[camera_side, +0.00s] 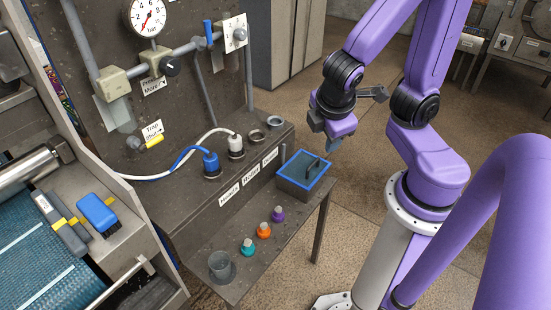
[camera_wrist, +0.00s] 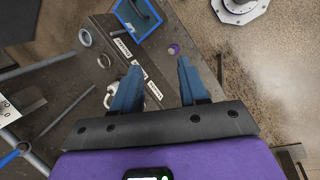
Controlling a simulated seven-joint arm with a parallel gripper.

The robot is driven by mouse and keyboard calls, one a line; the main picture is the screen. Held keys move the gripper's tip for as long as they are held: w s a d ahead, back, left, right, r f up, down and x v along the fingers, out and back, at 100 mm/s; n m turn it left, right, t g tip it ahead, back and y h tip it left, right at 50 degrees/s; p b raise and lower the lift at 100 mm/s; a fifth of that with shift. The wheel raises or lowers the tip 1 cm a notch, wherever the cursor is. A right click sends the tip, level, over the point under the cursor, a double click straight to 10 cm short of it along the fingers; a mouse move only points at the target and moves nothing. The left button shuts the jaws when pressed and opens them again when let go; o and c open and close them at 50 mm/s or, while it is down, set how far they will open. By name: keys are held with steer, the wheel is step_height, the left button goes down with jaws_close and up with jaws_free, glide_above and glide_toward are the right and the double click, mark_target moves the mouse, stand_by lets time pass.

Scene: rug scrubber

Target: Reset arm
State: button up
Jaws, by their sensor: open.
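My purple arm stands at the right in the side view. My gripper (camera_side: 333,146) hangs in the air above and to the right of a blue-rimmed box (camera_side: 291,188), clear of it. In the wrist view, its two blue fingers (camera_wrist: 157,85) are apart with nothing held between them. The box also shows at the top of the wrist view (camera_wrist: 153,33).
Blue (camera_side: 210,163) and white (camera_side: 236,146) hose plugs sit behind. A blue brush (camera_side: 97,213) lies left. Floor around my base is open.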

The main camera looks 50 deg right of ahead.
steer(key=s+a+r+g+y, duration=0.2)
steer(key=s+a+y, duration=0.1)
steer(key=s, duration=0.3)
steer(key=shift+s+n+y, duration=0.3)
steer(key=shift+y, duration=0.4)
stand_by(0.5)
